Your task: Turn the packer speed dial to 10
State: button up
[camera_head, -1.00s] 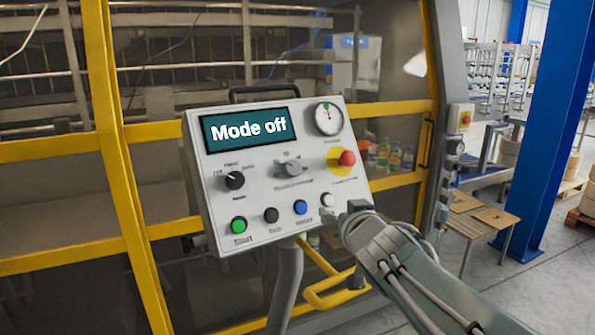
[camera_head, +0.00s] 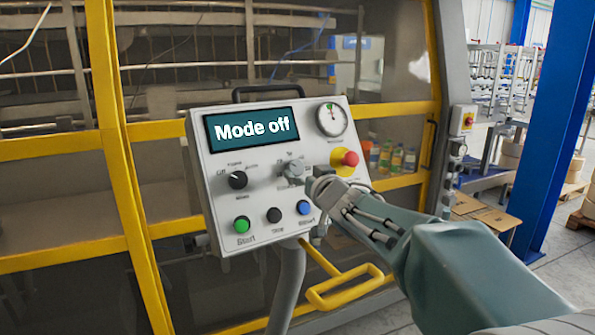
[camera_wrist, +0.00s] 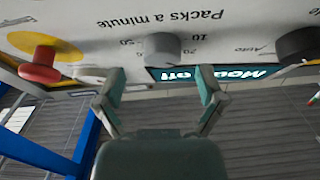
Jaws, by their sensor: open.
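The packer speed dial (camera_head: 293,169) is a grey knob in the middle of the tilted control panel (camera_head: 217,160). My gripper (camera_head: 318,184) is just right of the dial in the head view. In the wrist view my gripper (camera_wrist: 160,82) is open and empty, its two fingers spread on either side of the dial's line. The fingertips look short of the dial, not touching it.
A black mode knob (camera_head: 237,180) is left of the dial and a red emergency button (camera_head: 350,158) on yellow is right. Green (camera_head: 242,225), black (camera_head: 274,215) and blue (camera_head: 304,207) buttons line the bottom. The screen (camera_head: 252,127) reads "Mode off". A yellow handle (camera_head: 345,290) juts out below.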

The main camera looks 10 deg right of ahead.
aim_at(295, 168)
jog(key=shift+w+a, duration=0.7)
jog(key=shift+w, duration=0.35)
jog(key=shift+d, duration=0.5)
jog(key=c, duration=1)
jog(key=shift+a, duration=0.2)
jog(key=shift+c, duration=0.7)
